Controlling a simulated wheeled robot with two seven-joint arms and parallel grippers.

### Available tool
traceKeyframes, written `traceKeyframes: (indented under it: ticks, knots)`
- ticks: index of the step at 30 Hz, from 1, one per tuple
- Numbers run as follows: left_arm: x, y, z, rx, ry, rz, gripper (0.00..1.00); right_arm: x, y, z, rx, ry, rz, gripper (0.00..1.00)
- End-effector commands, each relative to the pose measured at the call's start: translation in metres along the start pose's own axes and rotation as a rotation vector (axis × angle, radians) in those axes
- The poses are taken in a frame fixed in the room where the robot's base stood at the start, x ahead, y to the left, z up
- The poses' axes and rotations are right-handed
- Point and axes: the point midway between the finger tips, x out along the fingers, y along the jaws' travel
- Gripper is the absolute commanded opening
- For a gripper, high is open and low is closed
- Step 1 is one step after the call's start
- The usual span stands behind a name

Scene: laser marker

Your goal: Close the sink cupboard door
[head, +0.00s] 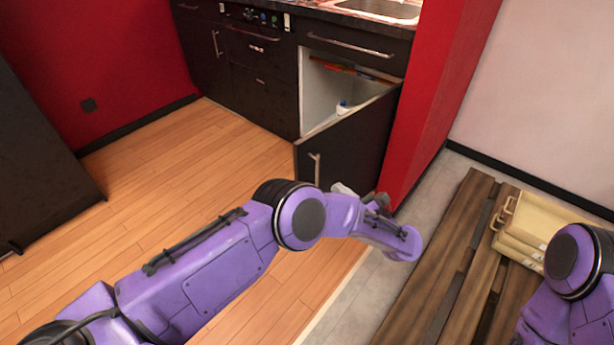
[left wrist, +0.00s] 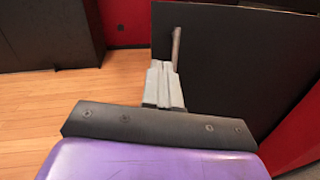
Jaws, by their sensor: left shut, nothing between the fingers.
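The sink cupboard door (head: 352,146) is dark and stands open, swung out from the white-lined sink cupboard (head: 322,92). Its upright metal handle (head: 315,168) is near its free edge. My left gripper (head: 343,190) is at the low front of the door, partly hidden by my wrist. In the left wrist view the gripper (left wrist: 163,84) is shut with nothing between its fingers. The door (left wrist: 235,75) and its handle (left wrist: 176,46) are just beyond the fingertips; I cannot tell whether they touch. My right arm shows at the lower right, but its gripper is out of view.
A sink (head: 385,9) is set in the counter above the cupboard. A red wall (head: 425,100) stands right of the door. A wooden pallet (head: 440,270) with tan bundles (head: 525,230) is at the right. The wooden floor (head: 190,165) on the left is clear.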

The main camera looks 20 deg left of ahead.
Motion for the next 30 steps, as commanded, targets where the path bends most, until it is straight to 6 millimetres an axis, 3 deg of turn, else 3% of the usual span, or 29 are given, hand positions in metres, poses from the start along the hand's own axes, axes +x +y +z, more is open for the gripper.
traceKeyframes:
  ticks: [5,21,30]
  knots:
    - [0.000,0.000,0.005,-0.158,0.039,0.074,0.00,0.003,0.000,0.001,0.000,0.000,0.000,0.00]
    - [0.109,0.008,0.001,-0.150,0.036,0.072,0.00,-0.009,0.001,-0.004,0.000,0.001,0.000,0.00]
    - [0.134,0.009,0.000,-0.150,0.036,0.069,0.00,-0.010,0.001,-0.004,0.000,0.000,0.000,0.00]
